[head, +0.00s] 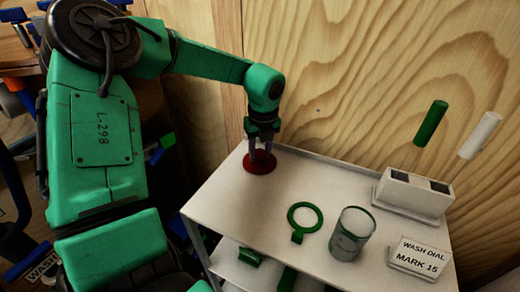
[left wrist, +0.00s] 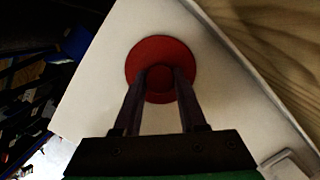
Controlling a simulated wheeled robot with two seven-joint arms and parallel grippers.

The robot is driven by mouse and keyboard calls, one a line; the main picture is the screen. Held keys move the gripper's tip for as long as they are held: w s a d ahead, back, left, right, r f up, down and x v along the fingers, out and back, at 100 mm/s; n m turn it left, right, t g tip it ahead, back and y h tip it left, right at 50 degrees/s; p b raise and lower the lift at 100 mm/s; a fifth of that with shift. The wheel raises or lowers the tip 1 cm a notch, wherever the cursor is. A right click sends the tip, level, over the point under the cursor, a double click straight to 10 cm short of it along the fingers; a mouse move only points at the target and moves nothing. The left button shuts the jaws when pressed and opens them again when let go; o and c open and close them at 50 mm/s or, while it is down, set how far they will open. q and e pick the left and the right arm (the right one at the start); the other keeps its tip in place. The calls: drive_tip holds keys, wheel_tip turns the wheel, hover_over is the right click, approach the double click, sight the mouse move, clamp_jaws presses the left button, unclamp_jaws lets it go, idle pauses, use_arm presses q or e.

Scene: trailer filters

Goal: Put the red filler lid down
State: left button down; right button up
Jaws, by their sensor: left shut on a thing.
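The red filler lid (head: 260,166) is a round red disc with a raised knob, at the back left corner of the white table top (head: 300,180). My left gripper (head: 262,152) points down at it, with its fingers on both sides of the knob. In the left wrist view the lid (left wrist: 150,60) lies flat over the white surface, and the fingers of the gripper (left wrist: 161,75) close on its knob. The lid appears to be at the surface; I cannot tell whether it touches. My right gripper does not show.
A white holder (head: 413,193) bears a green and a white roller. A wooden wall (head: 370,80) rises behind.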

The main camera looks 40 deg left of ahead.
sight(262, 166)
use_arm(q)
drive_tip(key=c, duration=0.9)
unclamp_jaws()
drive_tip(key=o, duration=0.4)
drive_tip(key=shift+o, duration=0.2)
wheel_tip(262, 166, up, 12)
drive_tip(key=d, duration=0.1)
drive_tip(key=shift+s+d+p, duration=0.3)
drive_tip(key=shift+s+p, duration=0.1)
